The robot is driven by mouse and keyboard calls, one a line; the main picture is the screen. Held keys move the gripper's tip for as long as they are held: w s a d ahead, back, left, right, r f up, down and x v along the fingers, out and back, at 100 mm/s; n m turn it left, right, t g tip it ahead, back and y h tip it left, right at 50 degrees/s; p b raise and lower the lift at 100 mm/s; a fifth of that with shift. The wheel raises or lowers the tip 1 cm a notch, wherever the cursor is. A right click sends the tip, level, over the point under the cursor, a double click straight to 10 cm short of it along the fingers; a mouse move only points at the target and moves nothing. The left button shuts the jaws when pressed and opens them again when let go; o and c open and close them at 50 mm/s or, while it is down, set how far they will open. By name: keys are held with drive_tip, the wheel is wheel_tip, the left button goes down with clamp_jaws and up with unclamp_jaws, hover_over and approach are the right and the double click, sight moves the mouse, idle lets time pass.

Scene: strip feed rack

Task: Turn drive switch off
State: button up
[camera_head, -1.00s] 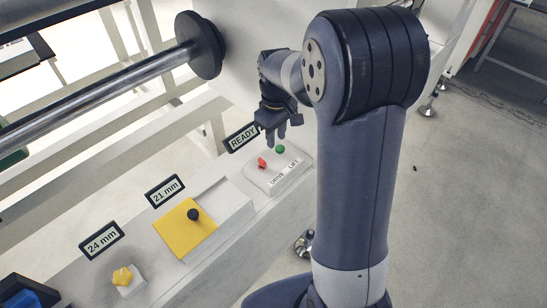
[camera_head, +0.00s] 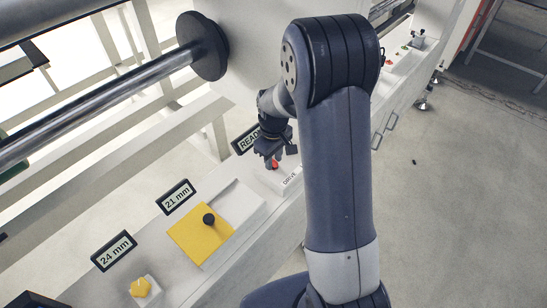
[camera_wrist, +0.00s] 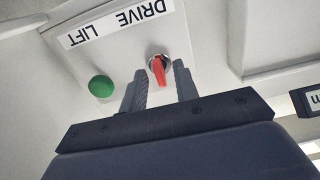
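The drive switch is a red lever (camera_wrist: 158,70) on a round metal base, beside the printed DRIVE label (camera_wrist: 140,15). In the wrist view the lever shows between the two fingers of my gripper (camera_wrist: 160,80), which are apart with gaps on both sides. I cannot tell how deep the fingers reach around it. In the head view my gripper (camera_head: 269,157) points down at the red lever (camera_head: 275,164), partly covering its panel. The DRIVE label (camera_head: 290,178) shows beside it.
A green button (camera_wrist: 101,87) by the LIFT label sits close to my gripper's finger. A yellow plate (camera_head: 200,232) with a black knob (camera_head: 209,219) and a yellow knob (camera_head: 140,287) lie nearer along the ledge.

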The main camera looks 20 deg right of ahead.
drive_tip(key=shift+c, duration=0.6)
clamp_jaws()
drive_tip(key=shift+m, duration=0.3)
drive_tip(key=m, duration=1.2)
drive_tip(key=shift+b, duration=0.3)
drive_tip(key=m, duration=0.5)
drive_tip(key=shift+m, duration=0.3)
